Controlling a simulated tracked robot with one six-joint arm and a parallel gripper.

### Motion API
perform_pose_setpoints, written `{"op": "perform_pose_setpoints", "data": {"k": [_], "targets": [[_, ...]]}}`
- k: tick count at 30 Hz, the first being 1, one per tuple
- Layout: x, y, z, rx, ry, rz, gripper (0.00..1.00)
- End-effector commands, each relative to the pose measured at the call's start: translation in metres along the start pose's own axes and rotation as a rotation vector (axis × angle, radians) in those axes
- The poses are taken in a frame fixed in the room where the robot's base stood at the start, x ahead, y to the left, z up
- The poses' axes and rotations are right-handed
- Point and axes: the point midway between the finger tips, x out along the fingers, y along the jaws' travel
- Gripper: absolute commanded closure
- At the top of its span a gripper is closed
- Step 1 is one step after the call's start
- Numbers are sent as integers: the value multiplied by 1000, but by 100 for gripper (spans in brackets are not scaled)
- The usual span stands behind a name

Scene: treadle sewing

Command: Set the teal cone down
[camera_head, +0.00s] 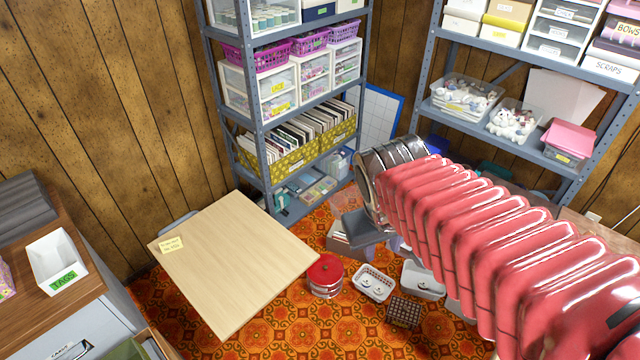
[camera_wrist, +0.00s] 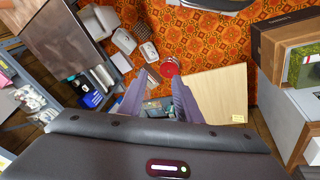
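I cannot make out a teal cone in either view. My gripper (camera_wrist: 159,82) shows in the wrist view as two dark purple-grey fingers, spread apart with nothing seen held between them. The floor, a red tin and shelf items show through and beyond the gap.
A bare pale wood table (camera_head: 240,270) carries only a yellow note (camera_head: 172,243). A red tin (camera_head: 325,274) and white baskets (camera_head: 374,284) stand on the patterned floor. A loaded metal shelf (camera_head: 262,130) stands behind. A white tags bin (camera_head: 55,262) sits on the left cabinet.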

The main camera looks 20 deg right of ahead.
Motion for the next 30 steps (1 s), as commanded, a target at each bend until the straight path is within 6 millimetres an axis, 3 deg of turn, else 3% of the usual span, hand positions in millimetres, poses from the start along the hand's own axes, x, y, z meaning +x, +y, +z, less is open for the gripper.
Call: {"op": "perform_pose_setpoints", "data": {"k": [6, 12, 30], "targets": [[-36, -35, 3, 29, 140, -101, 69], [-59, -57, 7, 45, 227, -176, 69], [-64, -62, 9, 49, 243, -194, 69]]}}
